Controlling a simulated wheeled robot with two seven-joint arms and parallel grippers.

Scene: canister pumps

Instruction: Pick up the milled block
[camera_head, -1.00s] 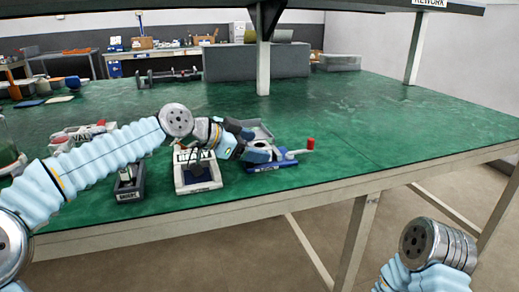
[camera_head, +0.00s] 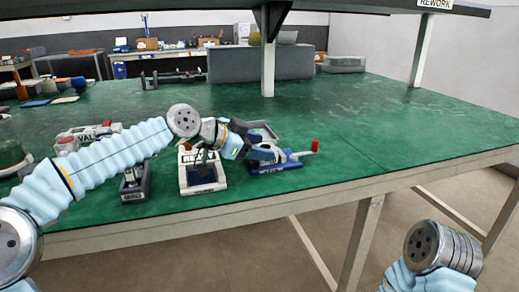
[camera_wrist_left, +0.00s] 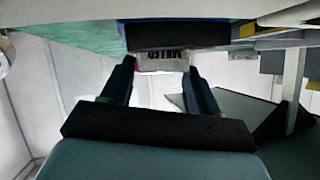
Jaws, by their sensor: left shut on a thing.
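The milled block (camera_wrist_left: 162,62), pale grey with dark lettering and a reddish edge, shows in the left wrist view between the two fingertips. My left gripper (camera_head: 264,152) is shut on it, at the blue fixture with a red-tipped handle (camera_head: 290,160) near the table's front edge. My right gripper is out of view; only part of that arm shows.
A white-framed tray (camera_head: 186,184) and a small dark holder (camera_head: 135,194) stand left of the fixture, partly under my arm. A shelf post (camera_head: 268,70) rises farther back. The green table (camera_head: 400,120) is clear to the right.

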